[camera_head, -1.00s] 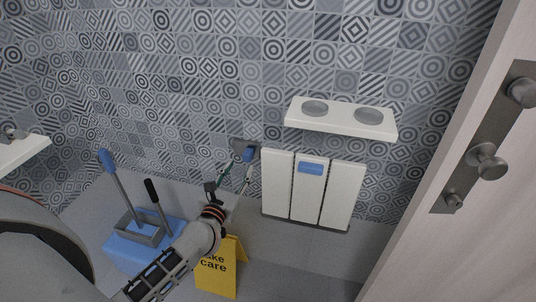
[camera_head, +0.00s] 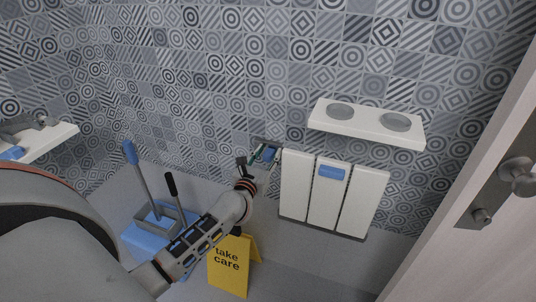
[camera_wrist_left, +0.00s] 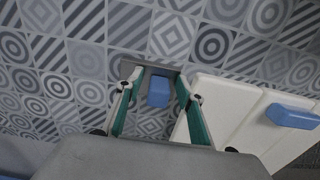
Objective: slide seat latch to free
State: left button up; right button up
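The white slatted wall seat (camera_head: 293,187) is folded up flat against the tiled wall. The blue latch knob (camera_head: 271,152) is on a grey plate just left of the seat's top. In the left wrist view the blue knob (camera_wrist_left: 158,92) shows between my fingertips, with a gap on each side. My left gripper (camera_head: 262,154) is open and empty at the latch; the wrist view shows its green-sided fingers (camera_wrist_left: 156,84) spread either side of the knob. I cannot tell how deep the knob is between them. My right gripper is not in view.
A blue tab (camera_head: 332,172) is on the seat's middle slat. A white shelf (camera_head: 365,127) juts out above the seat. A yellow "take care" sign (camera_head: 228,270) and a blue bucket (camera_head: 140,237) with long handles stand below. A door (camera_head: 440,262) is at right.

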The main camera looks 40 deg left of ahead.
pick_arm(q)
grip_shut()
jog(key=shift+s+a, duration=0.25)
jog(key=shift+a, duration=0.85)
jog(key=shift+s+a, duration=0.25)
jog(key=shift+a, duration=0.8)
grip_release()
jog(key=shift+s+a, duration=0.1)
